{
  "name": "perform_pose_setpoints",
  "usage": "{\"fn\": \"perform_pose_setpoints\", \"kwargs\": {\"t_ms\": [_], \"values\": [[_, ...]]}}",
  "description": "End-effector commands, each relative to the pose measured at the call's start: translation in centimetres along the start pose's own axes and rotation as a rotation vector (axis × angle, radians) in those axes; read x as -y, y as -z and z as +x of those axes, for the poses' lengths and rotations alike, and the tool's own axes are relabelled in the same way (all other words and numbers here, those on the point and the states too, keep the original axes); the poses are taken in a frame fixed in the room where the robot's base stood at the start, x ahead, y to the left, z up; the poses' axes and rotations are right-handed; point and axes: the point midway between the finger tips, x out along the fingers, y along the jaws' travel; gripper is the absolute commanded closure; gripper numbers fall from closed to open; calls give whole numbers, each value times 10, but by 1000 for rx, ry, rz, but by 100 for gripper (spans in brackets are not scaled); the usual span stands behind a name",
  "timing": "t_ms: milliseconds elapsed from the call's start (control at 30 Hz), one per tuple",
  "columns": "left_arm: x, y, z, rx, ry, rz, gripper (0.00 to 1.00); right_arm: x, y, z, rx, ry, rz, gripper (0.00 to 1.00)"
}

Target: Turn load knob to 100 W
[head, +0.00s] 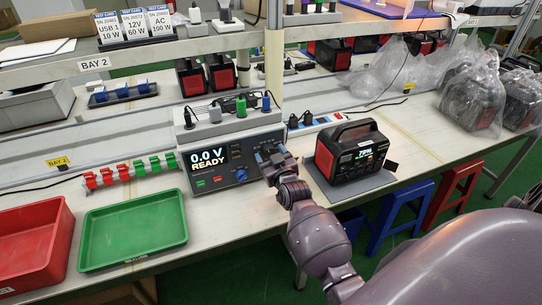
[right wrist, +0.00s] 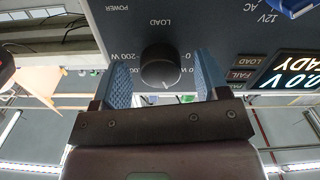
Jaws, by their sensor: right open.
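The tester (head: 212,170) stands on the bench, its screen reading 0.0 V READY. Its load knob (right wrist: 160,66) shows in the right wrist view, round and dark, below an upside-down LOAD label. A small white mark sits at the knob's lower edge in that view. Scale marks are beside it, including 0 and 200 W; others are partly hidden. My right gripper (head: 268,153) is at the tester's right front and covers the knob in the head view. In the right wrist view its blue fingers (right wrist: 163,78) are open, one on each side of the knob. My left gripper is out of view.
A power station (head: 350,155) reading 78% stands right of the tester, close to my right arm. A blue knob (head: 241,174) and buttons are on the tester's front. Green (head: 133,266) and red (head: 22,287) trays lie at left. Test cards (head: 133,26) stand on the shelf.

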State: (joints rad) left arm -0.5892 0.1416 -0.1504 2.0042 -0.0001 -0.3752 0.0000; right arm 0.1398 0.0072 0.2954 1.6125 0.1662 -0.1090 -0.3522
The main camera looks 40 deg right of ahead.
Motion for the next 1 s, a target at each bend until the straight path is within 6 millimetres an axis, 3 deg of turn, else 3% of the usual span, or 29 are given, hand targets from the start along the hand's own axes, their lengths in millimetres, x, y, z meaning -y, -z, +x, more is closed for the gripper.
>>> {"fn": "perform_pose_setpoints", "kwargs": {"t_ms": [67, 367, 667, 1000], "values": [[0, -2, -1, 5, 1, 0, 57, 0, 0, 0, 0, 0, 0, 35], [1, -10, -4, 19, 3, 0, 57, 0, 0, 0, 0, 0, 0, 81], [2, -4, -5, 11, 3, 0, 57, 0, 1, 0, 0, 0, 36, 81], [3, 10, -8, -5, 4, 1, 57, 0, 4, 0, -2, 0, 253, 81]]}}
